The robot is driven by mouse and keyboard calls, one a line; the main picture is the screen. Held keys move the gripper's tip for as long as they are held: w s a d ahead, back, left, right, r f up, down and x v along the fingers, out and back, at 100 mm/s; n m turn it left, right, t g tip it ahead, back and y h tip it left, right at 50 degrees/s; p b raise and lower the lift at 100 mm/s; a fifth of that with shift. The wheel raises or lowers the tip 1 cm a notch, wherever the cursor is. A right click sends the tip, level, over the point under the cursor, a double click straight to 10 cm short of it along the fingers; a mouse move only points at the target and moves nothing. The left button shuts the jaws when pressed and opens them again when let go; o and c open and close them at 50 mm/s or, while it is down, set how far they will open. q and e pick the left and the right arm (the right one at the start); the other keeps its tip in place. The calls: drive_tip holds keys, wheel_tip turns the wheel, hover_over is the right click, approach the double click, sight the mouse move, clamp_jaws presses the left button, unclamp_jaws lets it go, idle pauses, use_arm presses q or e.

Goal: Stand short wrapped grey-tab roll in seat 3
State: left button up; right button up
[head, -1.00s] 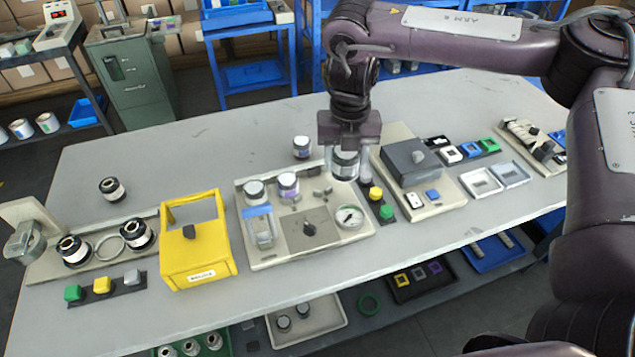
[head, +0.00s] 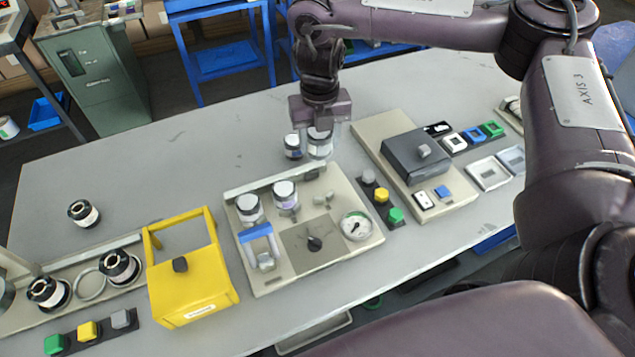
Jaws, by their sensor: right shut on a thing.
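My right gripper (head: 319,128) points down behind the beige panel (head: 270,275) and is shut on a short white-wrapped roll (head: 319,147). The roll hangs upright, just right of a similar dark-topped roll (head: 293,148) on the table; whether they touch is unclear. Two wrapped rolls stand side by side at the panel's back left, one at the left (head: 249,211) and one to its right (head: 285,195). A small grey fitting (head: 323,200) is right of them, with no roll on it. Tab colours and seat numbers are not readable. My left gripper is not in view.
The panel also carries a blue-topped clear holder (head: 258,245), a black knob (head: 314,243) and a gauge (head: 355,226). A yellow frame box (head: 190,285) is to its left. A button strip (head: 382,198) and a dark grey box (head: 415,157) are to its right.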

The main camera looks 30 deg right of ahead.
wheel_tip(320, 180, down, 10)
drive_tip(key=shift+w+f+b, duration=0.1)
drive_tip(key=shift+f+b, duration=0.1)
drive_tip(key=shift+b, duration=0.95)
drive_tip(key=shift+f, duration=0.6)
wheel_tip(320, 180, down, 3)
drive_tip(key=shift+f+b, duration=0.1)
drive_tip(key=shift+b, duration=0.55)
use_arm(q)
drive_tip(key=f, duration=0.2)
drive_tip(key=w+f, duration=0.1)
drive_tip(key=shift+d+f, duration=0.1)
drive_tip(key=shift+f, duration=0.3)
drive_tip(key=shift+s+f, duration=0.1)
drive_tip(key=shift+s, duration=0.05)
use_arm(e)
drive_tip(key=o, duration=1.1)
drive_tip(key=shift+c, duration=0.2)
